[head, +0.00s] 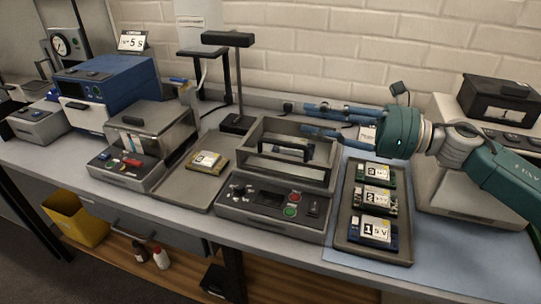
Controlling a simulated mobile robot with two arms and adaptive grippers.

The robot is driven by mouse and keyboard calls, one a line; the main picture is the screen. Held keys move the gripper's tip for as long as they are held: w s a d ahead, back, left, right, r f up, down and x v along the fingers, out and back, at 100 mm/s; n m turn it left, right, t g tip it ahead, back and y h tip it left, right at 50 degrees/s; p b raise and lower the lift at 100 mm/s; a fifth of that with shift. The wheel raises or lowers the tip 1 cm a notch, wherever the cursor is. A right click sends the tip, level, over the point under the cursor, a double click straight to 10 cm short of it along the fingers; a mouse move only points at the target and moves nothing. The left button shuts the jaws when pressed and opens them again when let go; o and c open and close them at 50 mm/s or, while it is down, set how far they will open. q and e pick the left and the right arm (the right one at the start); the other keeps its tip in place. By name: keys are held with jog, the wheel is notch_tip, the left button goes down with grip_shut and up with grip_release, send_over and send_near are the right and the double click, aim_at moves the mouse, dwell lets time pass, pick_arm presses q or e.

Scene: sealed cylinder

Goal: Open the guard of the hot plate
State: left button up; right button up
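The hot plate looks to be the grey unit in the middle of the bench, with a front control panel (270,200) bearing a green and a red button. On it sits a box-like, framed guard (262,172) with a dark handle bar (283,149). The guard looks closed, and a board-like item shows behind the bar. My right gripper (304,119) comes in from the right, its blue fingers spread and pointing left. It is empty, above the guard's back right part; I cannot tell whether it touches. My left gripper is not in view.
A tray (345,246) with several labelled boards stands to the right of the hot plate. Another tray (191,192) with one board (207,161) lies to its left. A lidded grey unit (145,130) and a blue box (108,78) stand further left. A stand (239,85) rises behind.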

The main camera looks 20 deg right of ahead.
jog(key=p, duration=0.1)
send_near(266, 141)
jog(key=p+x, duration=0.1)
jog(key=x, duration=0.1)
jog(key=p+x, duration=0.2)
jog(key=x, duration=0.1)
jog(key=shift+w, duration=0.35)
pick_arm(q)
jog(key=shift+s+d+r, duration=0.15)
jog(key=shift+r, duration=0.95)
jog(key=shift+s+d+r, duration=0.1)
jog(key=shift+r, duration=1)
pick_arm(e)
jog(key=shift+w+a+f, duration=0.2)
jog(key=shift+w+a, duration=0.1)
jog(key=shift+a, duration=0.15)
grip_shut()
